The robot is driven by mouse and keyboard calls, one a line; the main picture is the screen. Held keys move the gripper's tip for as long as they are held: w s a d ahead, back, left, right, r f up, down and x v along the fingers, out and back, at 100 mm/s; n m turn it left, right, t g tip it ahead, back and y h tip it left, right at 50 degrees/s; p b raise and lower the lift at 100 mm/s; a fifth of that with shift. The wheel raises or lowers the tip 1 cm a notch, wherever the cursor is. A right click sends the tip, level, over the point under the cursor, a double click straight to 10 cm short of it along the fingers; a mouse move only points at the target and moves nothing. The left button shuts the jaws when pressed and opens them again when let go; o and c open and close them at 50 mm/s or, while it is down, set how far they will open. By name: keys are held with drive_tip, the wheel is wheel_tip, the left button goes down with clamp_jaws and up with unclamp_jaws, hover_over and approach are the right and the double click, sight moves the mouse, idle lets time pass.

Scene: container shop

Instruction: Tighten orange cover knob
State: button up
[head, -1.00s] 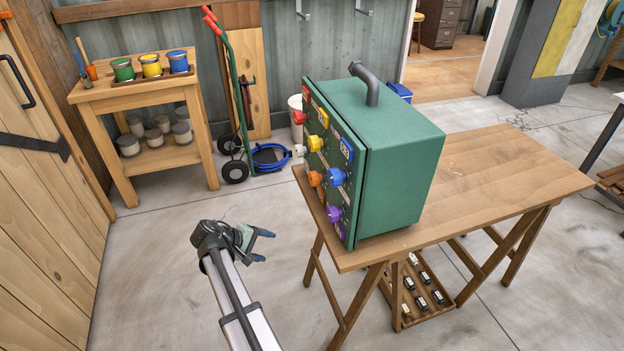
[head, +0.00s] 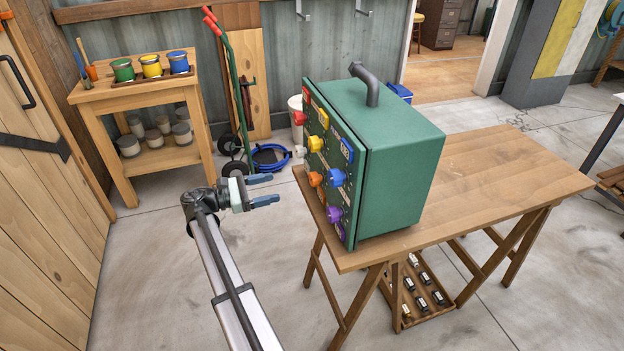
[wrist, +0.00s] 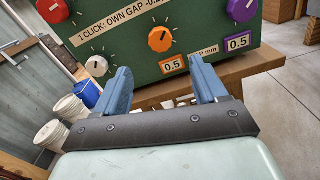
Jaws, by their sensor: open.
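The orange cover knob (head: 315,179) is on the knob face of a green box (head: 405,180), low and near the middle.
Nearby knobs are purple (wrist: 241,9), red (wrist: 52,9) and white (wrist: 96,66). A strip (wrist: 110,31) reads "1 CLICK: OWN GAP -0.2", the end cut off. The box stands on a wooden table (head: 490,185). The floor between gripper and table is clear.

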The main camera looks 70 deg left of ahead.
sight(310, 179)
drive_tip(key=w, duration=1.3)
drive_tip(key=shift+w, duration=0.4)
drive_tip(key=c, duration=1)
